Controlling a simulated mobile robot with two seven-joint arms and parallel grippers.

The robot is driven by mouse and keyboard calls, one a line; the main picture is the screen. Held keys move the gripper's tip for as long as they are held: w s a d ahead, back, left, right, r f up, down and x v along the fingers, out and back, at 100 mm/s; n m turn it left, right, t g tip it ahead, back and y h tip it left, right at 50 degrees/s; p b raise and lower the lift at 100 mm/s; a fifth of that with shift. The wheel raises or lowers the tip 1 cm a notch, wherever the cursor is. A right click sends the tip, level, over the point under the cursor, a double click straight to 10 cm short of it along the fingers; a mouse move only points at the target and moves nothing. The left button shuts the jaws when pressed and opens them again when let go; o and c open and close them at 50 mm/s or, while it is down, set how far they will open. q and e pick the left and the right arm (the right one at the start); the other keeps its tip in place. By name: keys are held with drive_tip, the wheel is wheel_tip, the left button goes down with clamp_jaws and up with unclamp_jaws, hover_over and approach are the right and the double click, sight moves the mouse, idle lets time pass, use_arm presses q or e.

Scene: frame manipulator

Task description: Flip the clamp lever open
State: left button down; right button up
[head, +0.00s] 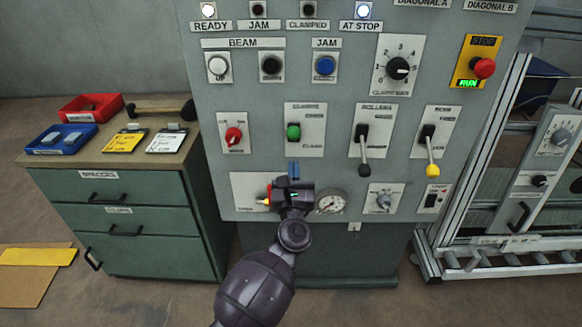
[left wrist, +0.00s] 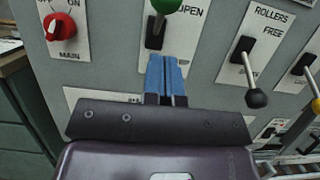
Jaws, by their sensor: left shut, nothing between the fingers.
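The clamp lever (head: 293,131) has a green knob and sits on a white plate on the grey panel, in the middle row. The plate carries words above and below it. In the left wrist view the green-knobbed lever (left wrist: 166,5) is cut by the top edge, with its dark slot below and the word OPEN to its right. My left gripper (head: 293,170) is shut and empty, its blue fingers together. The fingers (left wrist: 166,75) point up at the panel just below the lever, apart from the knob. My right gripper is not in view.
A red MAIN knob (head: 233,136) is left of the lever, and the black ROLLERS lever (head: 364,150) and a yellow-tipped lever (head: 431,152) are right. A gauge (head: 331,202) is below right. A green cabinet (head: 120,215) stands left of the panel.

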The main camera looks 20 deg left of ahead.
use_arm(q)
drive_tip(key=b+v, duration=0.1)
drive_tip(key=v, duration=1)
drive_tip(key=shift+w+f, duration=0.1)
